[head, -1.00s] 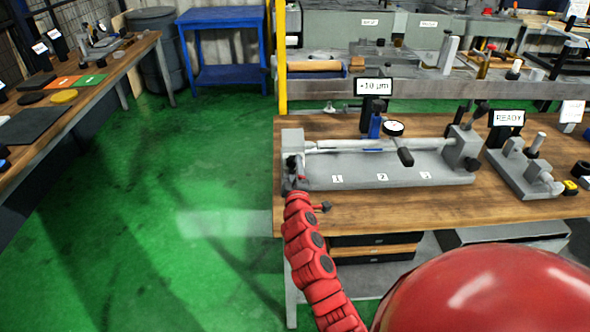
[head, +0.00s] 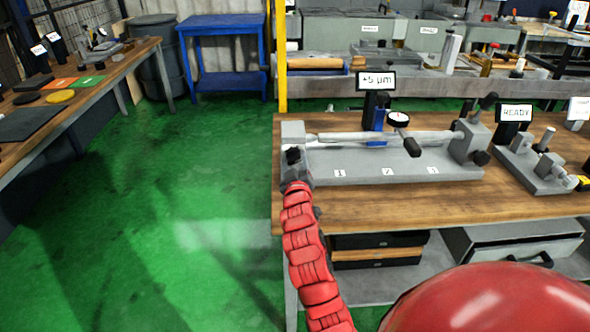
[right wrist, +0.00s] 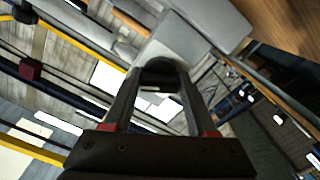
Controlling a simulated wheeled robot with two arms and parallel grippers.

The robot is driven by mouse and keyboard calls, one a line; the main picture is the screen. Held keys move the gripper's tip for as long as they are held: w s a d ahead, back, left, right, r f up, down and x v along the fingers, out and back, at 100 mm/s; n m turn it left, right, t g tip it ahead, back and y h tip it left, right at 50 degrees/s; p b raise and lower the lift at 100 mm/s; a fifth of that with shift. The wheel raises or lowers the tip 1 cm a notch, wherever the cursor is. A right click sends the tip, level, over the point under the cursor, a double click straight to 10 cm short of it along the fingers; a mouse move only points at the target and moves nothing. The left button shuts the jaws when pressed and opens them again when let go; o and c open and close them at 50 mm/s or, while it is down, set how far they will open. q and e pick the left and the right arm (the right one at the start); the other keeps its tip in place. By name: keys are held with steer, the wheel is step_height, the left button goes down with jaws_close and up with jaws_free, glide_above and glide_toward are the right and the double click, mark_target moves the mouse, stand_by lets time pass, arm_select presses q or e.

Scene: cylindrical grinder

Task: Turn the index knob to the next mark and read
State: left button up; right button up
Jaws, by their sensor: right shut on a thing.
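The black index knob (head: 293,155) sits at the left end of the grey bench fixture (head: 400,170). My right gripper (head: 294,170) is at this knob, with its red arm rising from below. In the right wrist view, both dark fingers of my right gripper (right wrist: 160,85) converge on the dark rounded knob (right wrist: 160,66) and are shut on it. The display (head: 376,81) behind the fixture reads +5 µm. A round dial gauge (head: 398,119) sits by the bar on a blue stand (head: 379,120). My left gripper is not in view.
Plates marked 1 (head: 340,173), 2 and 3 run along the fixture front. A second fixture (head: 540,165) with a READY sign (head: 515,112) stands at the right. The wooden bench front (head: 400,205) is clear. Green floor lies open to the left.

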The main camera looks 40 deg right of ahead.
steer(key=shift+m+b, duration=0.65)
steer(key=shift+m, duration=0.15)
steer(key=o, duration=1.3)
steer(key=shift+a, duration=0.1)
steer(key=shift+p+v, duration=2.85)
steer(key=shift+v, duration=5.8)
